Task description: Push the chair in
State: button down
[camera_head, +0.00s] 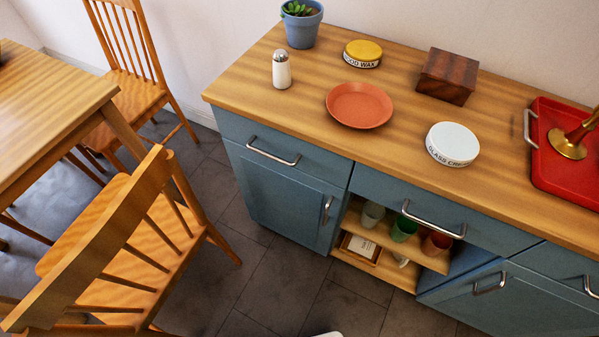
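A wooden chair (181,270) with a slatted back stands at the lower left, its curved top rail nearest me. Its seat lies partly beside and under the edge of a wooden table (50,98) at the left. A second wooden chair (130,92) stands at the table's far side, by the wall. The picture cuts off parts of both chairs and the table. My gripper is not in view.
A blue cabinet (277,194) with a wooden top runs along the wall at the right. It carries a potted plant, shaker, orange plate (359,105), tins, a wooden box and a red tray (560,150). Dark tiled floor (260,285) is clear between the near chair and cabinet.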

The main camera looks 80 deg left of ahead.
aim_at(121, 260)
jog(key=l+u, duration=0.1)
jog(key=u, duration=1.9)
jog(key=j+u, duration=0.1)
jog(key=u, duration=0.7)
jog(key=j+u, duration=0.1)
jog(key=u, duration=0.35)
jog(key=i+u, duration=0.1)
jog(key=u, duration=0.3)
